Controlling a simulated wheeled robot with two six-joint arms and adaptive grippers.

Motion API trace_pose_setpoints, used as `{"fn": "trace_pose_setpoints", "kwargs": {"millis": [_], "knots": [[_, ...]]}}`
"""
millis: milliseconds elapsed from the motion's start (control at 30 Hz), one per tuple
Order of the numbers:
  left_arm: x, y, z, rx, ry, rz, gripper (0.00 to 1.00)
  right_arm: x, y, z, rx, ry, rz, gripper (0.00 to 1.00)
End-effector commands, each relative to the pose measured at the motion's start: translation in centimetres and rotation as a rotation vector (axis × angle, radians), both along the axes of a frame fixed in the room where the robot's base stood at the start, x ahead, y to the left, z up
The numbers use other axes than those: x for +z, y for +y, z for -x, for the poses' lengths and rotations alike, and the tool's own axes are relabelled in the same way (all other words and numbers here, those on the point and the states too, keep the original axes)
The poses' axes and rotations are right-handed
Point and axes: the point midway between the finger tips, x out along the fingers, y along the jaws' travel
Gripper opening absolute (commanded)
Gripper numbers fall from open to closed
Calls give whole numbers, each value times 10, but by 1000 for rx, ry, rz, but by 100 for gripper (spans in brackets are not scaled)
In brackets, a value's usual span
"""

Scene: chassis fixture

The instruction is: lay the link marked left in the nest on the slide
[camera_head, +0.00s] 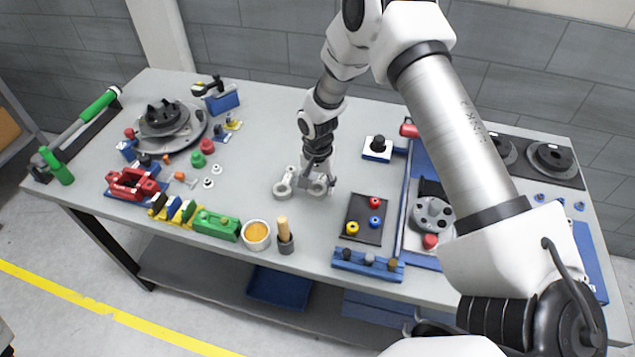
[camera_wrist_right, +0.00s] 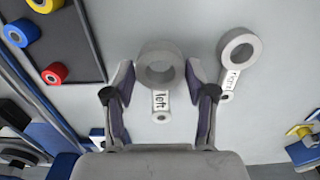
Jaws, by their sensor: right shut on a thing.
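The link marked left (camera_wrist_right: 161,100) is a light grey piece with a large ring and a small holed end, its label readable in the right wrist view. It also shows in the head view (camera_head: 319,188) near the table's middle. My right gripper (camera_wrist_right: 160,74) is shut on its large ring, one finger on each side; it points down in the head view (camera_head: 318,178). A second link, apparently marked right (camera_wrist_right: 238,50), lies beside it on the table. A blue-edged fixture with a round grey part (camera_head: 432,213) stands to the right; I cannot tell whether this is the slide with the nest. My left gripper is not in view.
A dark tray with red, blue and yellow pieces (camera_head: 367,219) lies right of the links. A blue block with knobs (camera_head: 368,262) is at the front edge. A yellow-filled cup (camera_head: 257,235) stands front left. The table behind the links is clear.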

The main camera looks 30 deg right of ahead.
Motion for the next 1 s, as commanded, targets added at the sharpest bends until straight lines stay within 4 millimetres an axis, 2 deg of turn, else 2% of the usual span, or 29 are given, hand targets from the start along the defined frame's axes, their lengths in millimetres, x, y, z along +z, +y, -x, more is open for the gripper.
{"fn": "trace_pose_setpoints", "kwargs": {"millis": [600,1000], "knots": [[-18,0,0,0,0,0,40,-31,0,0,0,1,1,20],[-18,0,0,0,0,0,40,-32,0,0,0,1,1,20]]}}
